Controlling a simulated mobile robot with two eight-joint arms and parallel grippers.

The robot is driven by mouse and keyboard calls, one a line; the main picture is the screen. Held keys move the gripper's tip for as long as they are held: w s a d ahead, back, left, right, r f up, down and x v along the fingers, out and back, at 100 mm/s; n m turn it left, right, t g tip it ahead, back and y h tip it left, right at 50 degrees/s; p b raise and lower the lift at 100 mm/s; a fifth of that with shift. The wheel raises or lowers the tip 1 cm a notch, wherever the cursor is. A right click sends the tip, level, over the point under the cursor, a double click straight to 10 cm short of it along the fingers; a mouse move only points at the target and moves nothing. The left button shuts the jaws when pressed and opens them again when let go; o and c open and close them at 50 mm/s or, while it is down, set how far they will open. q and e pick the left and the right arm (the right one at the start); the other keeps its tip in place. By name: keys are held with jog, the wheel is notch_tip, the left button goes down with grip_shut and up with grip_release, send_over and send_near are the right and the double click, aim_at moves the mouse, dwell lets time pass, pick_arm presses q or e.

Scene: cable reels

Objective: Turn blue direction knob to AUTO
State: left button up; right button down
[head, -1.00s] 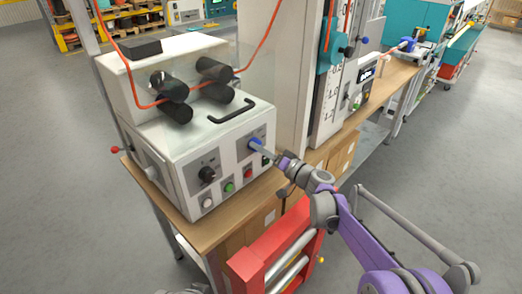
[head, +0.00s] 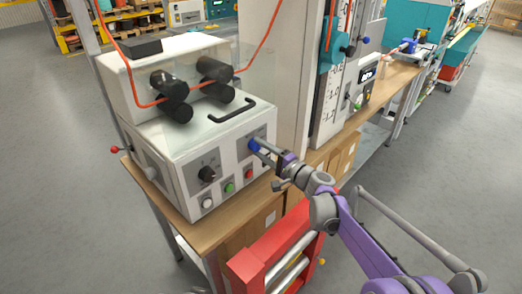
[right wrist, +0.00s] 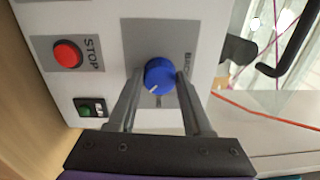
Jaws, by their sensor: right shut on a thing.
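The blue direction knob (head: 254,144) sits on a grey plate on the front of the white machine (head: 212,125). The right wrist view shows the fingers (right wrist: 158,88) flanking the knob. My left gripper is not in view.
A red STOP button (right wrist: 68,54) and a green button (right wrist: 90,107) are near the knob. A black knob (head: 207,174) is further left on the panel. An orange cable (head: 262,42) runs through black rollers above. A red frame (head: 250,262) stands before the bench.

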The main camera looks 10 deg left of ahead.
jog(key=shift+m, duration=0.4)
jog(key=shift+c, duration=1.6)
grip_release()
jog(key=shift+d, duration=0.1)
jog(key=v, duration=1)
jog(key=shift+s+d+b, duration=0.25)
jog(key=shift+s+b, duration=0.05)
jog(key=shift+b, duration=0.05)
jog(key=shift+s, duration=0.1)
